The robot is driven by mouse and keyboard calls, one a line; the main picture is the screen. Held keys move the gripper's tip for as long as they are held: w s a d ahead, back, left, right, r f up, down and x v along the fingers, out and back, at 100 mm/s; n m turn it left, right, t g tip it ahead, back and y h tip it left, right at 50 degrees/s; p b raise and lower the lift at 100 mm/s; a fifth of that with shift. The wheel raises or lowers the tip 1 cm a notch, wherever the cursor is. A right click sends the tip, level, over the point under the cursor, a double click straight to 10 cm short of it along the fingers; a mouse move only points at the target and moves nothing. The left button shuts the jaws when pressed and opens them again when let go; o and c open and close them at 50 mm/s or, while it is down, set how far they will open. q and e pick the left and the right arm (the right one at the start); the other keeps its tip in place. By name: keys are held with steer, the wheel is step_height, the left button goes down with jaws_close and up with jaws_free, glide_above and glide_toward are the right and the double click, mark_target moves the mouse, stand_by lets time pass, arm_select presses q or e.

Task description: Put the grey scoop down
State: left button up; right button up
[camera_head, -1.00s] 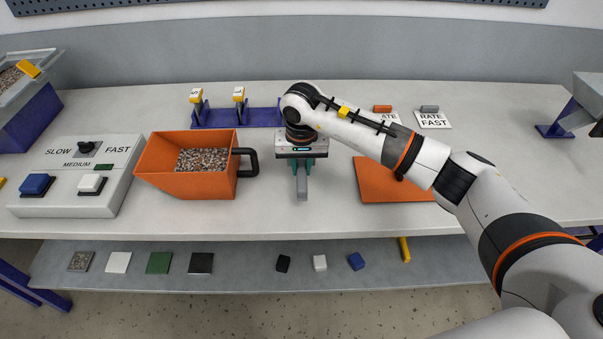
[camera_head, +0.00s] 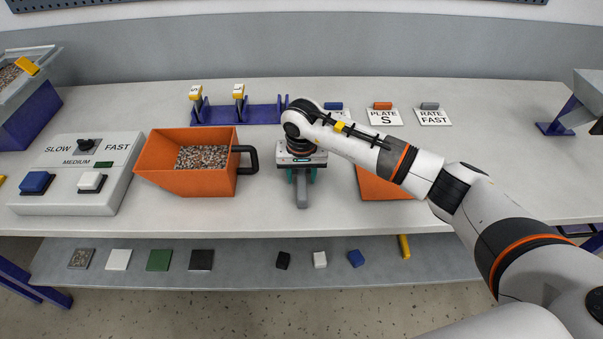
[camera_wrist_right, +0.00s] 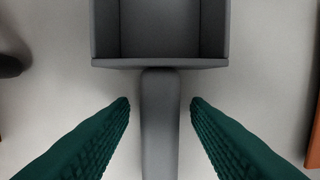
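The grey scoop (camera_wrist_right: 160,62) shows in the right wrist view, with its square tray at the top and its handle running down between my fingers. In the head view the handle (camera_head: 302,196) points to the front of the bench, and the tray is hidden under my wrist. The scoop appears to lie on the bench top. My right gripper (camera_head: 302,176) is over the handle. In the wrist view its two green fingers (camera_wrist_right: 160,108) stand apart, with a clear gap on each side of the handle. My left gripper is not in view.
An orange bin of mixed scrap (camera_head: 160,178) with a black handle stands just left. A blue rack (camera_head: 220,115) is behind, and an orange plate (camera_head: 375,188) lies right, partly under my arm. A speed control box (camera_head: 75,175) stands far left. The bench's front edge is close.

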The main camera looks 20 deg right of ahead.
mark_target(301, 179)
steer(key=shift+r, duration=0.55)
step_height(301, 179, up, 11)
steer(key=s+b, duration=0.1)
steer(key=shift+s+a, duration=0.15)
steer(key=shift+a, duration=0.05)
